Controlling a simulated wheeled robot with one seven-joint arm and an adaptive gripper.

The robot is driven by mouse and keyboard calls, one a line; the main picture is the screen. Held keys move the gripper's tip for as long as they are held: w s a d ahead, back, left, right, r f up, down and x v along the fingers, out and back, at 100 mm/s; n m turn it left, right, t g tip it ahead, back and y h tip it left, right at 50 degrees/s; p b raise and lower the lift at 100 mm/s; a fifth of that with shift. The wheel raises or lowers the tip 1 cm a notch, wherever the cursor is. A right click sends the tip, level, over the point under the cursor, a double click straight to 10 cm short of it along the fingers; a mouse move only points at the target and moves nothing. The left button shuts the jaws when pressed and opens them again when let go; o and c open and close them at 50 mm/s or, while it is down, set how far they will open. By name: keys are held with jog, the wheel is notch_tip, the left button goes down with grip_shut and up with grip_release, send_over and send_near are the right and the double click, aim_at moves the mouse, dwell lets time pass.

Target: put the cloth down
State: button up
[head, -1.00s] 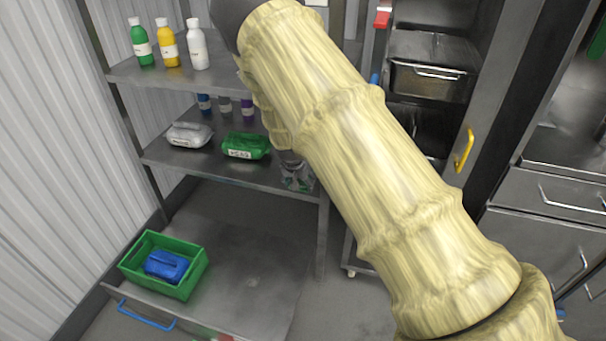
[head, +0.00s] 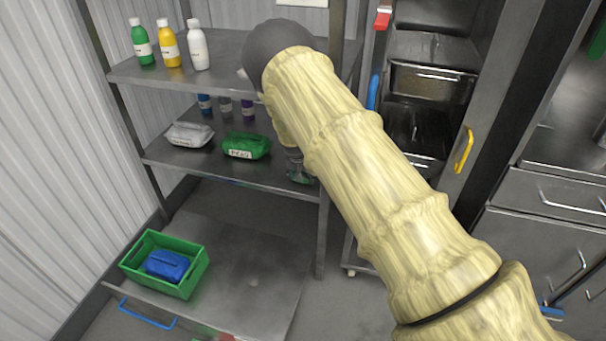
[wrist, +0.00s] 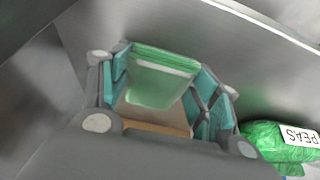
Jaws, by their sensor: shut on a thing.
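The cloth (wrist: 160,85), a folded green piece with a paler band, sits between the teal-padded fingers of my gripper (wrist: 165,92) in the wrist view. The gripper is shut on it. In the head view my gripper (head: 299,168) shows only in part, at the right end of the middle shelf (head: 265,182), with my arm covering much of it. A metal surface lies behind the cloth in the wrist view; I cannot tell whether the cloth touches it.
A green bag labelled PEAS (wrist: 278,140) lies close to the right of the gripper; it also shows on the shelf (head: 246,146). A white bag (head: 190,135) lies further left. Several bottles stand behind and above. A green crate (head: 195,275) holds a blue bag (head: 167,265) below.

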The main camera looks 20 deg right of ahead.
jog(key=shift+f, duration=0.1)
jog(key=o, duration=0.9)
jog(key=shift+r, duration=0.25)
jog(key=v, duration=1.1)
jog(key=shift+s+r, duration=0.2)
jog(key=shift+r, duration=0.15)
jog(key=shift+a, duration=0.15)
